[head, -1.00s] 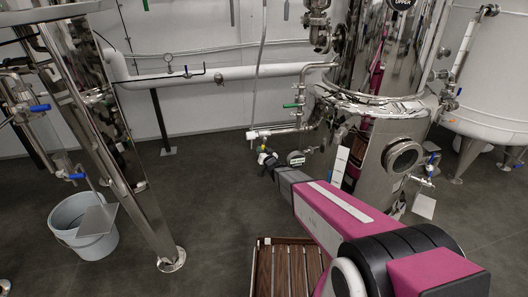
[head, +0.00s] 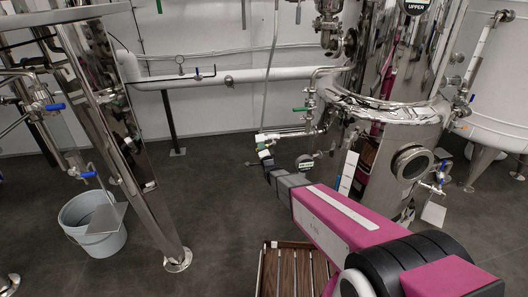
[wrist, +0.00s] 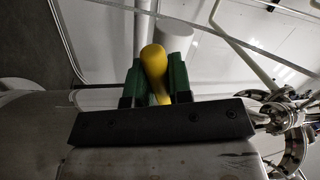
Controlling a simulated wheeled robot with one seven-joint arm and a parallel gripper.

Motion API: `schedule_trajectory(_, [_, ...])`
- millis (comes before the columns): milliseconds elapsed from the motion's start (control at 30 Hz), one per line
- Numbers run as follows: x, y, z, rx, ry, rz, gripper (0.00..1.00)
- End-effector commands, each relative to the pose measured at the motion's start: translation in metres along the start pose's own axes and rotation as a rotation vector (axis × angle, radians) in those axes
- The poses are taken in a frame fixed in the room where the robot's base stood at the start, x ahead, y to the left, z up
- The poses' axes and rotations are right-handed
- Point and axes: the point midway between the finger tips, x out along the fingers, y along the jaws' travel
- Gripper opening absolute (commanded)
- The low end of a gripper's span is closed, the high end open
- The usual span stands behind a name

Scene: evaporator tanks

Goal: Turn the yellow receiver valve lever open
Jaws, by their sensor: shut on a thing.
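The yellow valve lever (wrist: 154,62) shows in the wrist view between the two green finger pads of my gripper (wrist: 156,80). The pads close on it from both sides, and its rounded end sticks out past them. In the head view my gripper (head: 265,158) is at the end of my outstretched arm, at the valve on the pipe left of the steel tank (head: 388,150). The lever is only a small yellow spot there. The valve body is mostly hidden behind the gripper, so I cannot tell the lever's exact angle.
A green-handled valve (head: 300,109) sits above on the pipework. A slatted wooden platform (head: 262,262) lies below my arm. A grey bucket (head: 85,240) stands at left by a steel leg. The floor between is clear.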

Motion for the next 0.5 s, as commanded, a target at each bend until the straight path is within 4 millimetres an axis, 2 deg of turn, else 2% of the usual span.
schedule_trajectory(200, [0.003, -0.013, -0.002, 0.170, 0.035, -0.002, 0.00])
schedule_trajectory(500, [0.004, -0.021, -0.004, 0.319, 0.065, -0.001, 0.00])
